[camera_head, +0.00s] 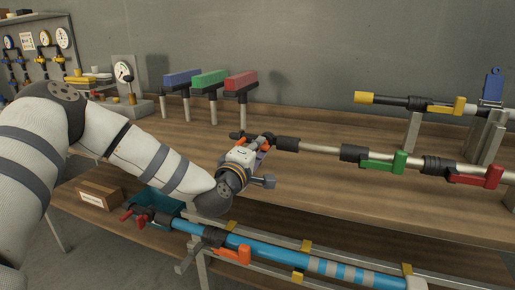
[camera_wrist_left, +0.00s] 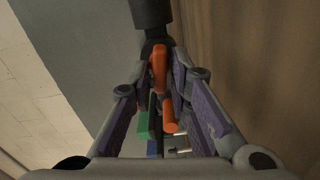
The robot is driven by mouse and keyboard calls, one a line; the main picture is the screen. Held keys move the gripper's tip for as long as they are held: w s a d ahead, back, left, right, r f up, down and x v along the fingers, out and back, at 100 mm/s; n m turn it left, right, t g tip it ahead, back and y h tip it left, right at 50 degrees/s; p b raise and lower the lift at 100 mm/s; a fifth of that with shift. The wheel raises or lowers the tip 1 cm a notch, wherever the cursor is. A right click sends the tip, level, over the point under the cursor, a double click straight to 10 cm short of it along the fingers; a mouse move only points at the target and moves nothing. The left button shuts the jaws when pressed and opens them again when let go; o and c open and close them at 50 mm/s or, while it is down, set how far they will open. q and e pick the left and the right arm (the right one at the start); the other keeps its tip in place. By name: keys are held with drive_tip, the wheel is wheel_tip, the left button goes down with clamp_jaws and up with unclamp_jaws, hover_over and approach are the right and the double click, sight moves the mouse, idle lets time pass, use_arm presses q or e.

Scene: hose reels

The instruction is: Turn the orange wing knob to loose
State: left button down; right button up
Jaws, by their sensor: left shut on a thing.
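The orange wing knob (camera_head: 267,139) is on the pipe fitting above the bench's front part, largely hidden by my left gripper (camera_head: 256,150). In the left wrist view the orange wing knob (camera_wrist_left: 160,68) sits between the purple-padded fingers of my left gripper (camera_wrist_left: 158,58), which is shut on it. A black pipe end (camera_wrist_left: 150,12) lies just beyond the fingers. The knob's exact turn angle is hard to tell. My right gripper is in neither view.
A metal pipe with a green lever (camera_head: 384,163) and a red lever (camera_head: 475,178) runs right from the knob. A blue pipe with another orange lever (camera_head: 232,255) lies below. Blue, green and red handles (camera_head: 240,82) stand behind. A pressure gauge (camera_head: 123,72) is back left.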

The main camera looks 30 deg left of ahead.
use_arm(q)
drive_tip(key=n, duration=0.2)
drive_tip(key=shift+f+n, duration=0.2)
drive_tip(key=shift+n, duration=0.1)
drive_tip(key=shift+n+b, duration=0.4)
drive_tip(key=shift+n, duration=1.1)
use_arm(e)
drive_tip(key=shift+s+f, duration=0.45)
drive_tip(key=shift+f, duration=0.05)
use_arm(q)
drive_tip(key=shift+n, duration=0.3)
drive_tip(key=c, duration=1.7)
unclamp_jaws()
drive_tip(key=shift+d+r, duration=0.1)
drive_tip(key=shift+s, duration=0.1)
drive_tip(key=v, duration=1.1)
drive_tip(key=shift+s, duration=0.4)
